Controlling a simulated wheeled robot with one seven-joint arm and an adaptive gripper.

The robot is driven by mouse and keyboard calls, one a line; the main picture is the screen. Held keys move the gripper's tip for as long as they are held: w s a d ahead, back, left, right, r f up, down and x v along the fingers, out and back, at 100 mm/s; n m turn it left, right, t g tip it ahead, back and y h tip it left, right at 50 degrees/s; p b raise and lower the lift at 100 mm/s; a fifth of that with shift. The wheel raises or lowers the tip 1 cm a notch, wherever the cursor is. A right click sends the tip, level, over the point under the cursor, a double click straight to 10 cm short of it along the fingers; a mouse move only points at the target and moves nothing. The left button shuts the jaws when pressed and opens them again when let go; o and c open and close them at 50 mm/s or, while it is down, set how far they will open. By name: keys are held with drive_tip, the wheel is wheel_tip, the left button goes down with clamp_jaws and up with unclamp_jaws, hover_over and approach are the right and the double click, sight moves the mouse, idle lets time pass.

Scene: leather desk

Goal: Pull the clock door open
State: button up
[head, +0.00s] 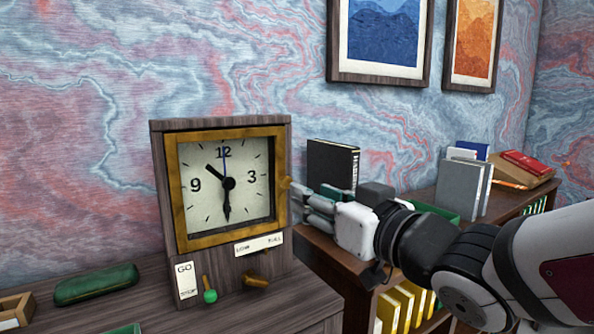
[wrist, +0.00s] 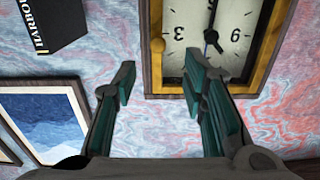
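The wooden clock (head: 220,270) stands on a desk, with a white dial (head: 203,166) behind a square gold-framed door (head: 177,205). The door looks shut, or nearly so. A small gold knob (head: 285,183) is on the door's right edge. In the wrist view, which is upside down, the knob (wrist: 157,45) lies between and just beyond the fingertips. My gripper (head: 306,198) is at the right of the clock, close to the knob. In the wrist view my gripper (wrist: 160,72) is open, with nothing between its fingers. Contact with the door cannot be told.
A green-tipped lever (head: 210,295) and a wooden knob (head: 257,280) stick out below the door. A green case (head: 96,284) lies left of the clock. A dark book (head: 332,165) stands behind my gripper, and a low bookshelf (head: 345,270) is at the right.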

sight(289, 183)
drive_tip(key=p+x, duration=0.1)
drive_tip(key=x, duration=0.7)
drive_tip(key=shift+w+f, duration=0.1)
drive_tip(key=shift+w, duration=0.25)
clamp_jaws()
